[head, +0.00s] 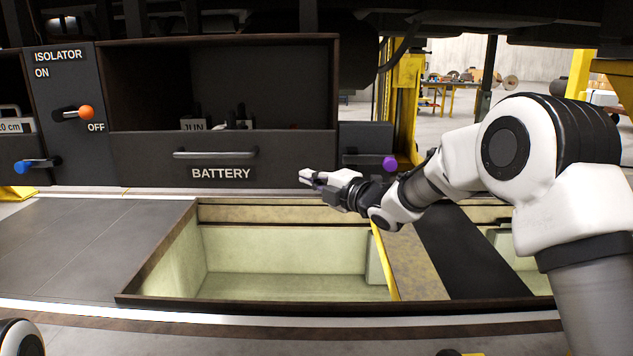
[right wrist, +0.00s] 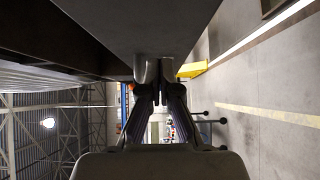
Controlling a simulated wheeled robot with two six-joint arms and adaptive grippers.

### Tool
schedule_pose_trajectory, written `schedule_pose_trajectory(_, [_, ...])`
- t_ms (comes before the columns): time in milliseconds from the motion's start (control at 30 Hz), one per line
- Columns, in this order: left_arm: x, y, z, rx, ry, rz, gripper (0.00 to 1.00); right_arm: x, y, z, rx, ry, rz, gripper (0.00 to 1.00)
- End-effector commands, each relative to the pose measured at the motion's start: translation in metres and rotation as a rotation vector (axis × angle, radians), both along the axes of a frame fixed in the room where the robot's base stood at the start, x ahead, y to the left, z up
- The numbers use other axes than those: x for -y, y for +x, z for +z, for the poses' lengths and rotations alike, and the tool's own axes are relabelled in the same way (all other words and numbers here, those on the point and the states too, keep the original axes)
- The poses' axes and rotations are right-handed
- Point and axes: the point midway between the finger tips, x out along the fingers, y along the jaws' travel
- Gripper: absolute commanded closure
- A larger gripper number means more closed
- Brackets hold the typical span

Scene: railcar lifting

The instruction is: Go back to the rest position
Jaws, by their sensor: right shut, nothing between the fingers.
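My right arm reaches in from the right in the head view. Its gripper (head: 312,178) points left, in front of the black battery drawer (head: 140,158) and near its lower right corner. The gripper is shut and empty. In the right wrist view its two fingers (right wrist: 160,82) are together, close to a dark panel edge, with nothing between them. Whether the fingers touch the panel cannot be told. My left gripper is not in view; only a rounded white and black part shows at the bottom left of the head view.
The battery drawer has a grey handle (head: 215,154). An orange-knobbed isolator lever (head: 85,112), a blue knob (head: 22,167) and a purple knob (head: 389,163) stick out of the housing. Below is an open pit (head: 290,259) with a yellow edge strip (head: 385,262).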

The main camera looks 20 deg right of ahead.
Motion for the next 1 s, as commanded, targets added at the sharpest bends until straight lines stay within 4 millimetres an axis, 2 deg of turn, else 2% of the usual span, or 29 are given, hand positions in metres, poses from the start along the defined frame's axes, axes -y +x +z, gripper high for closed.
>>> schedule_pose_trajectory(100, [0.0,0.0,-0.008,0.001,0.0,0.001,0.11,0.017,-0.027,-0.001,-0.001,0.007,-0.004,1.0])
schedule_pose_trajectory(333, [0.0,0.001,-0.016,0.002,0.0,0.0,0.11,0.039,-0.072,-0.002,-0.003,0.006,-0.003,1.0])
schedule_pose_trajectory(500, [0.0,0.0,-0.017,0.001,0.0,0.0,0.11,0.046,-0.087,-0.001,-0.004,0.003,0.0,1.0])
schedule_pose_trajectory(600, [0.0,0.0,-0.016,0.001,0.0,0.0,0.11,0.046,-0.088,-0.002,-0.005,0.002,0.0,1.0])
schedule_pose_trajectory(667, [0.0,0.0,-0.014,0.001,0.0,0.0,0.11,0.046,-0.086,-0.009,-0.022,0.001,0.001,1.0])
schedule_pose_trajectory(767, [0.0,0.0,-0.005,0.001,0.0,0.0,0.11,0.041,-0.081,-0.046,-0.096,-0.01,0.007,1.0])
schedule_pose_trajectory(867, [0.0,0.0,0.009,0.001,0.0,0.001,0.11,0.027,-0.085,-0.117,-0.24,-0.032,0.028,1.0])
schedule_pose_trajectory(900, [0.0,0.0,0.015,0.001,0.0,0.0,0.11,0.02,-0.094,-0.152,-0.316,-0.033,0.032,1.0])
schedule_pose_trajectory(967, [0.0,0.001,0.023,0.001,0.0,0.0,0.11,0.012,-0.112,-0.204,-0.438,-0.028,0.025,1.0])
schedule_pose_trajectory(1000, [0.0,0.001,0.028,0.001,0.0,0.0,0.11,0.007,-0.128,-0.237,-0.525,-0.018,0.014,1.0])
